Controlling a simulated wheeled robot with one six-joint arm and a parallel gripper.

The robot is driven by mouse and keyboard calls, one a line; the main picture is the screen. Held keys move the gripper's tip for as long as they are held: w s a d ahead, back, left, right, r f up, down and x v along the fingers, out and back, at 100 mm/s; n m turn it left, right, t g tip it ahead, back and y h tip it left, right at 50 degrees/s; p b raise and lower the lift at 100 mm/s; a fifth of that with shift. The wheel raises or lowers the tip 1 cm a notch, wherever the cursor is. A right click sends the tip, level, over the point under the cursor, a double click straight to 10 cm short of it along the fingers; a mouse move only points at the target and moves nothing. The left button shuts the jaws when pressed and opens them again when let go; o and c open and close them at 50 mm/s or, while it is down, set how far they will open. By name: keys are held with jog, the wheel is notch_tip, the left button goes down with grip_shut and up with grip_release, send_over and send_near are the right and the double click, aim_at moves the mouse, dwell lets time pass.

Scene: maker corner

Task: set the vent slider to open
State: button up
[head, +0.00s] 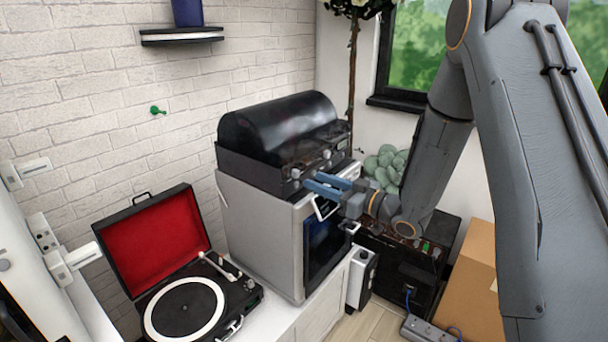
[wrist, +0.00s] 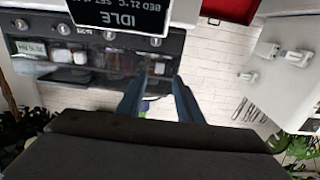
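I cannot tell for certain which part is the vent slider, and no open marking is readable. The grey machine (head: 262,235) has a black domed hood (head: 285,125) on top, with small silver knobs along its dark front strip. In the wrist view, which appears upside down, a dark panel (wrist: 95,73) carries knobs and small pale parts below a black display (wrist: 118,14) reading IDLE. My gripper (head: 320,187) is in front of the machine's upper front edge, with its blue fingers apart and nothing seen between them. The fingers also show in the wrist view (wrist: 158,92). Contact cannot be told.
White fixtures (head: 67,262) are on the left side. An open turntable case (head: 150,240) with red lining stands left of the machine. A dark box (head: 440,235) and a cardboard box (head: 475,285) are to the right. A small green knob (head: 157,110) is on the brick wall.

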aim_at(298, 174)
jog(key=p+x, duration=0.1)
jog(key=x, duration=0.4)
jog(key=shift+w+a+p, duration=0.2)
jog(key=shift+a+p, duration=0.05)
jog(key=shift+p, duration=0.05)
jog(key=shift+c, duration=0.5)
grip_shut()
